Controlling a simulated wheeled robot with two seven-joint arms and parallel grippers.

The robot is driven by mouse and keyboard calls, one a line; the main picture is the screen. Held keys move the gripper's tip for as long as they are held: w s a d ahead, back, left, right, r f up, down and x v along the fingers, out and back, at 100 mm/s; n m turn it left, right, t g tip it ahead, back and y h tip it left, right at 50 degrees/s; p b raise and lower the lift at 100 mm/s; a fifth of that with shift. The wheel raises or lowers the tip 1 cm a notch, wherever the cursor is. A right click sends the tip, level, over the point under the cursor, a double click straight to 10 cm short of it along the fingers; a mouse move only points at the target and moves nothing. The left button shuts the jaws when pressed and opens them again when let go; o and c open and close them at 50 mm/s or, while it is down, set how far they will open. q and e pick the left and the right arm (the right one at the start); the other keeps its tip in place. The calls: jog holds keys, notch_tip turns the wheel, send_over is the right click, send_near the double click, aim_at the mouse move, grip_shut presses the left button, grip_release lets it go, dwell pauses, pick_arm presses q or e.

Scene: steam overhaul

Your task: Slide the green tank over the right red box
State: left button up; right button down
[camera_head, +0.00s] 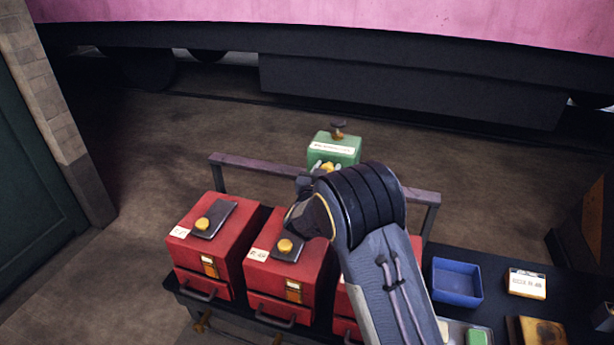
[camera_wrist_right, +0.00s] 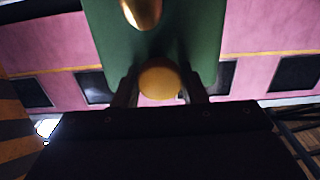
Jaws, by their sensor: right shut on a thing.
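The green tank (camera_head: 335,150) has a white label and a dark knob on a brass stem on top. In the head view it shows beyond my right forearm, above the rail in the picture. My right gripper (camera_wrist_right: 159,85) is shut on the tank's round yellow knob, with a finger on each side; the green tank (camera_wrist_right: 205,45) fills the upper middle of the wrist view. I cannot tell its exact height. The right red box (camera_head: 343,305) is mostly hidden behind my right arm. My left gripper is not in view.
Left (camera_head: 185,255) and middle (camera_head: 262,280) red boxes stand beside it on a dark bench, each with a yellow knob on top. A rail (camera_head: 258,166) runs behind them. A blue tray (camera_head: 457,283) and a labelled box (camera_head: 526,284) are at right. Open floor lies beyond.

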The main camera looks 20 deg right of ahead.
jog(key=s+d+b, duration=0.6)
jog(key=s+d, duration=0.5)
jog(key=d, duration=0.5)
jog(key=shift+d, duration=0.1)
jog(key=c, duration=0.9)
grip_release()
jog(key=shift+d, duration=0.1)
jog(key=v, duration=0.8)
jog(key=shift+w+b, duration=0.1)
jog(key=shift+b, duration=0.25)
